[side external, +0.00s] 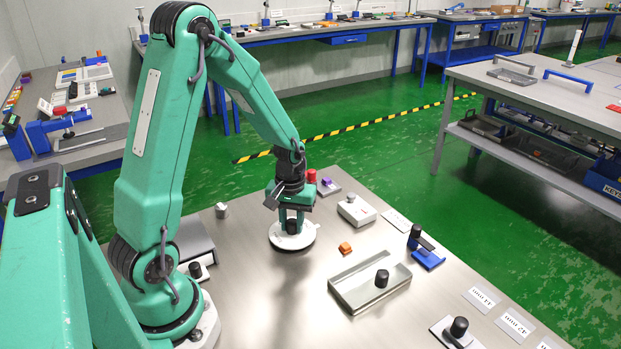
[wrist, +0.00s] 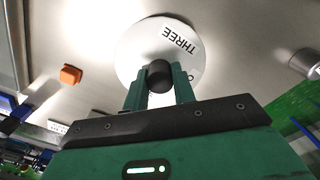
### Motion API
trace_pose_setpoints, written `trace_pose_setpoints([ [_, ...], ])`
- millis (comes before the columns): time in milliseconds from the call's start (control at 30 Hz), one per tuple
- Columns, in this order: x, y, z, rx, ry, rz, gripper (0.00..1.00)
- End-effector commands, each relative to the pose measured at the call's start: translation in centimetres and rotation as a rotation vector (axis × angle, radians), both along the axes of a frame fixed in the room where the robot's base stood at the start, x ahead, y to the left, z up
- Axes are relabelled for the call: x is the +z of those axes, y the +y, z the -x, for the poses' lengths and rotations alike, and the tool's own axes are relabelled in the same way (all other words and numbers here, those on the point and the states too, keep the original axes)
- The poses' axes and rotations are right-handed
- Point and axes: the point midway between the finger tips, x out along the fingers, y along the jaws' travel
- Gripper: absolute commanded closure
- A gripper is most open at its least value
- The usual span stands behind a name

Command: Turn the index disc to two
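The index disc (side external: 306,237) is a round white plate lying flat on the metal bench. In the wrist view the disc (wrist: 130,55) shows the label THREE (wrist: 180,39), turned nearly upside down. A black knob (wrist: 160,75) stands at the disc's middle. My gripper (wrist: 160,82) points down over the disc, its two green fingers close against both sides of the knob, with no clear gap. In the side view my gripper (side external: 291,222) hides part of the disc.
An orange block (side external: 345,248) lies right of the disc. A grey tray with a black knob (side external: 330,287), a white box (side external: 357,210), a blue-based stand (side external: 428,260) and printed cards (side external: 482,299) lie further right. A red-topped piece (side external: 311,176) stands close behind my gripper.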

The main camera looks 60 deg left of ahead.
Motion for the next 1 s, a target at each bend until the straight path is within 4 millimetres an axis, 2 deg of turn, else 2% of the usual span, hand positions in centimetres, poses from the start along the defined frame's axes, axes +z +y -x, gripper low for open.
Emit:
trace_pose_setpoints([
  [33, 0.01, 0.0, 0.0, 0.0, 0.0, 0.0, 0.91],
  [67, 0.01, 0.0, 0.0, 0.0, 0.0, 0.0, 0.97],
  [567, 0.04, 0.01, -0.01, -0.082, 0.0, 0.0, 0.96],
  [1000, 0.06, 0.01, -0.01, -0.412, 0.0, 0.0, 0.96],
])
